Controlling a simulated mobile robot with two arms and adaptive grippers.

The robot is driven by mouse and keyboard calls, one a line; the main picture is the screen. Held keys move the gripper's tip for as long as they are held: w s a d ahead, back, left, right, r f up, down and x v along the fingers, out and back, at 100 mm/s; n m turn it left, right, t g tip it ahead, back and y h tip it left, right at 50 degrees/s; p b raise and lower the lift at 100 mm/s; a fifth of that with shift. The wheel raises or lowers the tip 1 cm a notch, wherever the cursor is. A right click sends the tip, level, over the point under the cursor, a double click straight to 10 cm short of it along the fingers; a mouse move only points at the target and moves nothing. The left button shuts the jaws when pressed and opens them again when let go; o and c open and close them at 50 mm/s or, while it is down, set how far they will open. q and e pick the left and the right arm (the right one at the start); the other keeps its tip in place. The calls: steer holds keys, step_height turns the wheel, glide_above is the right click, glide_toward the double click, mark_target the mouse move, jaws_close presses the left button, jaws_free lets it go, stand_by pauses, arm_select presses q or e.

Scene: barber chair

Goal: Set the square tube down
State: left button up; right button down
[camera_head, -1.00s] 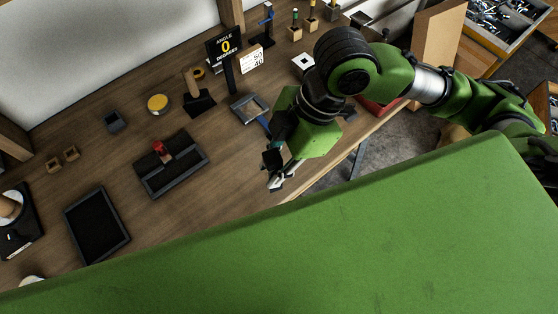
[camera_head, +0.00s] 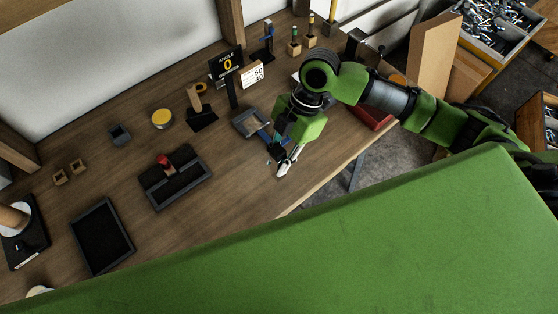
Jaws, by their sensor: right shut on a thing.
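My right gripper (camera_head: 280,164) points down over the wooden workbench (camera_head: 235,185), close to its front edge. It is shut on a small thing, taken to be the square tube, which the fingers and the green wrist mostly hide. I cannot tell whether it touches the bench. A pale, narrow part shows at the fingertips. My left gripper is not in view.
A black holder with a red knob (camera_head: 175,178), a dark flat tray (camera_head: 102,236) and a yellow-topped tin (camera_head: 162,118) stand to the left. A red box (camera_head: 373,116) is at the right. Bare wood lies between.

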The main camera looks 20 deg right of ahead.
steer(key=shift+w+d+f, duration=0.15)
steer(key=shift+w+f, duration=0.3)
steer(key=shift+f, duration=0.05)
step_height(320, 180, down, 3)
steer(key=shift+p, duration=0.8)
steer(key=shift+f, duration=0.15)
steer(key=shift+f, duration=0.1)
steer(key=c, duration=1.8)
jaws_free()
